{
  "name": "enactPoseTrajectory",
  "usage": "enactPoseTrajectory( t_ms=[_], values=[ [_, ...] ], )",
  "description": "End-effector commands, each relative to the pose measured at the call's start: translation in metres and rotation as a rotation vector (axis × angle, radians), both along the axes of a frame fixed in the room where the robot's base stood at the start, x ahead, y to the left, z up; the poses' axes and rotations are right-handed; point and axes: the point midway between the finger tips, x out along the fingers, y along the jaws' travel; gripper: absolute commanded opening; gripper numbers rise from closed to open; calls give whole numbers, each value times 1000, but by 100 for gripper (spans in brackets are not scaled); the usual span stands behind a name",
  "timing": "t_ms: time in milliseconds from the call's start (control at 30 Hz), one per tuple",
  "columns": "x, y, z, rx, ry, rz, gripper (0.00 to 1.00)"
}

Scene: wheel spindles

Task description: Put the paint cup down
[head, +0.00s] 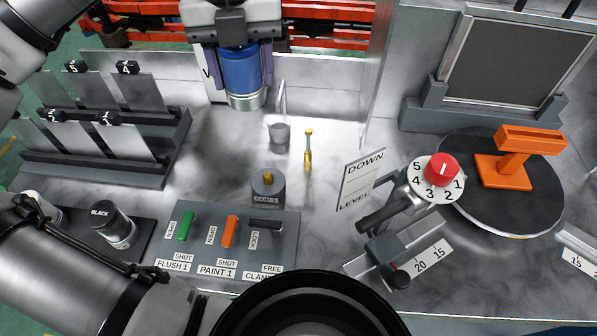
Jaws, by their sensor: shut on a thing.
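My gripper (238,58) is at the top centre, coming down from above. Its two jaws are shut on the sides of the paint cup (242,72). The cup has a blue upper body and a bright metal lower end, and it hangs upright. Its bottom is in front of the bench's low back wall; whether it touches the metal bench (225,150) I cannot tell. The jaws and the gripper body hide the cup's top and parts of its sides.
A small grey cup-like fitting (279,132) and a brass piece (308,150) stand right of the paint cup. Plate racks (100,180) are at left, a lever panel (225,245) in front, a black bottle (112,224) front left. A dial (437,178) and turntable (500,215) are at right.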

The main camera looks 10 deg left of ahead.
Motion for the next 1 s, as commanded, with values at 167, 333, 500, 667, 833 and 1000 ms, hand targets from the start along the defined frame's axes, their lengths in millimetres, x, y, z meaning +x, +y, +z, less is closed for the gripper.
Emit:
enactPoseTrajectory(
  t_ms=[167, 333, 500, 667, 833, 1000],
  values=[
    [0, -2, -1, 0, 0, -46, 20],
    [-1, -2, -35, -1, 1, -52, 20],
    [-1, -2, -79, -2, 0, -51, 20],
    [-1, -2, -119, -1, 1, -51, 20],
    [-1, -2, -148, -2, 0, -51, 20],
    [0, -2, -157, -1, -1, -50, 20]
  ],
)
